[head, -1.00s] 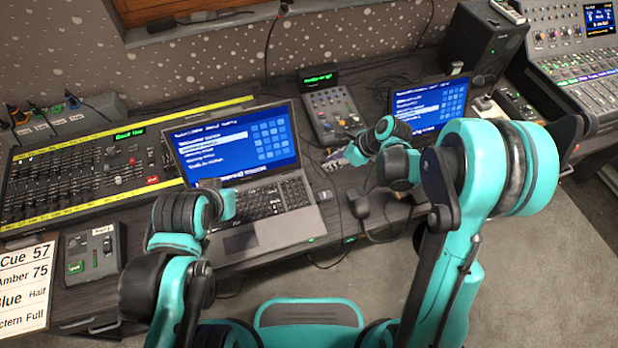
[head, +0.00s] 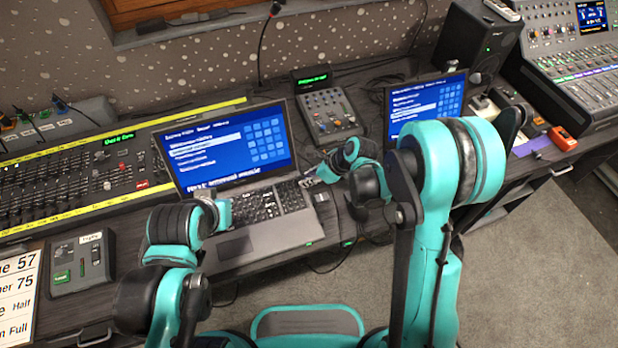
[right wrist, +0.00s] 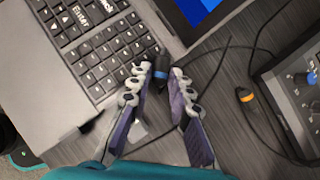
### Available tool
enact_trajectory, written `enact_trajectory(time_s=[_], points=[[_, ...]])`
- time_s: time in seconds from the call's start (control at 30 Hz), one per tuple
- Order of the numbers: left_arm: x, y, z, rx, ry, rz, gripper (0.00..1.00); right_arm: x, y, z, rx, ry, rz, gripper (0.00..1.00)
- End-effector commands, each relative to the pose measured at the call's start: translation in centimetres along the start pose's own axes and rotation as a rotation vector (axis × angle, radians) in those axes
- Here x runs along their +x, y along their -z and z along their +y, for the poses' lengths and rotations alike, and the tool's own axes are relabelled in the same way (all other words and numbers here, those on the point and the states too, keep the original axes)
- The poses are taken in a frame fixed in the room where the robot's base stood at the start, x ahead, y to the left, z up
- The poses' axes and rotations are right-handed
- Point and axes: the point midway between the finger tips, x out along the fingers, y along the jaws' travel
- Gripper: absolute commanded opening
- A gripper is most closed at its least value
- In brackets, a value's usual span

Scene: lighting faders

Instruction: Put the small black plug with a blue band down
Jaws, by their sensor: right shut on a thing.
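The small black plug with a blue band (right wrist: 160,74) is between the fingertips of my right gripper (right wrist: 162,80) in the right wrist view. The gripper is shut on it, beside the right edge of the laptop keyboard (right wrist: 92,48) and over the dark desk. In the head view my right gripper (head: 312,178) is at the right side of the left laptop, and the plug is too small to make out. I cannot tell whether the plug touches the desk.
A similar plug with an orange band (right wrist: 245,95) lies on the desk to the right, beside a small control box (right wrist: 290,95). Thin black cables cross the desk. A second laptop (head: 425,105) stands farther right. Some bare desk shows between the laptop and the control box.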

Motion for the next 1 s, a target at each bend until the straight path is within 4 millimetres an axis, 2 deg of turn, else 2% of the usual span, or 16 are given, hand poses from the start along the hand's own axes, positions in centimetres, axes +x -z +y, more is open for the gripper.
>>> enact_trajectory(time_s=[0.07, 0.1, 0.17, 0.57, 0.67, 1.0], points=[[0.3, -0.2, 0.0, 0.000, 0.000, 0.000, 0.00, 0.3, 0.2, 0.0, 0.000, 0.000, 0.000, 0.00], [0.2, -0.2, 0.0, 0.000, 0.000, 0.000, 0.00, 0.2, 0.2, 0.0, 0.000, 0.000, 0.000, 0.27], [0.2, -0.1, 0.0, 0.000, 0.000, 0.000, 0.00, 0.2, 0.1, 0.0, 0.000, 0.000, 0.000, 0.40], [-0.2, 0.2, 0.0, 0.000, 0.000, 0.000, 0.00, -0.4, -0.1, 0.0, 0.001, 0.001, 0.000, 0.40], [-0.7, 0.5, 0.0, 0.000, 0.000, 0.000, 0.00, -2.1, -0.2, 0.0, 0.002, 0.001, 0.000, 0.40], [-2.8, 2.0, 0.0, 0.000, 0.000, 0.000, 0.00, -9.5, -0.2, -0.1, 0.002, 0.002, -0.001, 0.40]])
